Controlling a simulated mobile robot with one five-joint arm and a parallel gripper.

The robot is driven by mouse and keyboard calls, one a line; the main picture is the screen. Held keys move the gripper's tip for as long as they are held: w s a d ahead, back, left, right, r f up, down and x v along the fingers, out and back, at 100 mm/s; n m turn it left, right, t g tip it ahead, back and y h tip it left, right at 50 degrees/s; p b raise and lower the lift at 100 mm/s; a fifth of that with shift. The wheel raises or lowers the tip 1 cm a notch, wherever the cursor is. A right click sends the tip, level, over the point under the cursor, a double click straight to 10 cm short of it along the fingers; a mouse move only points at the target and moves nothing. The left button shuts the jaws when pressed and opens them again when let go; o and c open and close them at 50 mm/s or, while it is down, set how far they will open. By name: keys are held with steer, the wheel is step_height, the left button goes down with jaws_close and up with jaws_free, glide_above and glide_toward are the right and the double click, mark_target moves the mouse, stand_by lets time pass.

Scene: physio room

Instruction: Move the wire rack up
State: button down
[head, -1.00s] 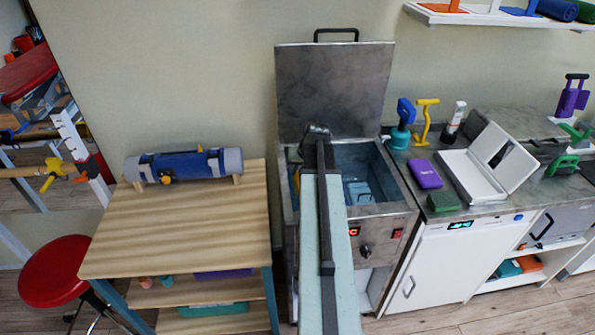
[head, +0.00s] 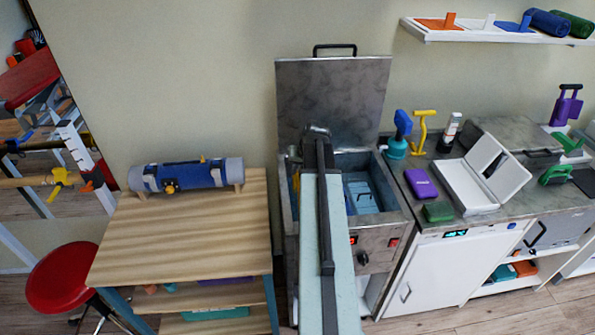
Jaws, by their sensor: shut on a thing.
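An open metal tank (head: 398,221) with its lid (head: 335,95) raised against the wall stands at the centre of the head view. Light blue packs (head: 363,199) with dark lines show inside it, below the rim. They seem to sit in the wire rack, but its wires are too small to make out clearly. My pale arm reaches forward over the tank and covers its left and middle part. My gripper is hidden behind the arm, so its jaws and their contact with the rack do not show.
A wooden table (head: 150,240) with a blue roll (head: 190,174) stands left, beside a red stool (head: 68,275). The right counter holds a purple case (head: 421,183), a green block (head: 437,212), a white open box (head: 470,190) and bottles. A shelf (head: 480,35) hangs above.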

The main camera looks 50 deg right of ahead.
step_height(320, 180, up, 10)
steer(key=p, duration=0.8)
steer(key=shift+p, duration=0.3)
steer(key=shift+w+r, duration=0.1)
steer(key=c, duration=1.4)
jaws_free()
steer(key=p+v, duration=0.7)
steer(key=shift+s+r, duration=0.25)
steer(key=shift+r, duration=0.05)
